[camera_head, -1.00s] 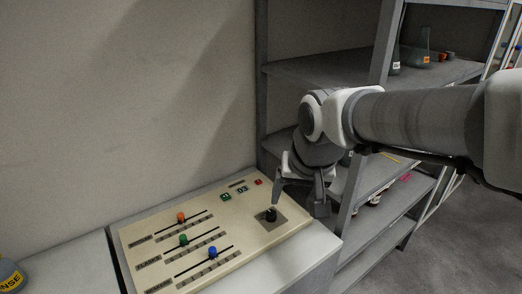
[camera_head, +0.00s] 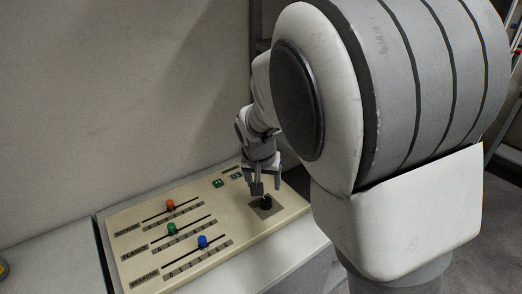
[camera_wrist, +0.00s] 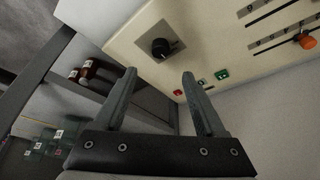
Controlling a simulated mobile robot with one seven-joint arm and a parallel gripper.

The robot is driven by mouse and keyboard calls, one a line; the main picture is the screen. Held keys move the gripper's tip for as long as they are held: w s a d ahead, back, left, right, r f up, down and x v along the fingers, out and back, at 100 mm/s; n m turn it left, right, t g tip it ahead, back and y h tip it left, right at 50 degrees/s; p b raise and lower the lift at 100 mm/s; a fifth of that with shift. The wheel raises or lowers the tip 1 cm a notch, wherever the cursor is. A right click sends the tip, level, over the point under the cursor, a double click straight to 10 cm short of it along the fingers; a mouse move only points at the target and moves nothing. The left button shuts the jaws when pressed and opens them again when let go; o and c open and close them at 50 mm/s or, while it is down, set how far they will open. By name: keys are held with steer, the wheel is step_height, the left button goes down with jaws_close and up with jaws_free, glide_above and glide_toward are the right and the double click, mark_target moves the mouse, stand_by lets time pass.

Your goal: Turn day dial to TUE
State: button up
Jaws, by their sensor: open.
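The day dial is a black knob (camera_head: 266,201) on a square grey plate at the right end of the beige control panel (camera_head: 222,236). In the wrist view the dial (camera_wrist: 161,47) sits above and between my fingertips, apart from them. Its label text is too small to read. My gripper (camera_head: 266,187) is open and empty, just behind the dial in the head view; in the wrist view its two fingers (camera_wrist: 158,75) are spread wide.
Three sliders with orange (camera_head: 170,204), green (camera_head: 172,229) and blue (camera_head: 203,242) knobs lie left of the dial. A shelf with bottles (camera_wrist: 86,70) stands beside the panel. A wall (camera_head: 120,100) rises behind it.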

mark_target(266, 200)
steer(key=b+x, duration=0.1)
steer(key=x, duration=1)
steer(key=shift+d+f, duration=0.1)
steer(key=shift+f, duration=0.2)
steer(key=shift+b, duration=0.3)
jaws_close()
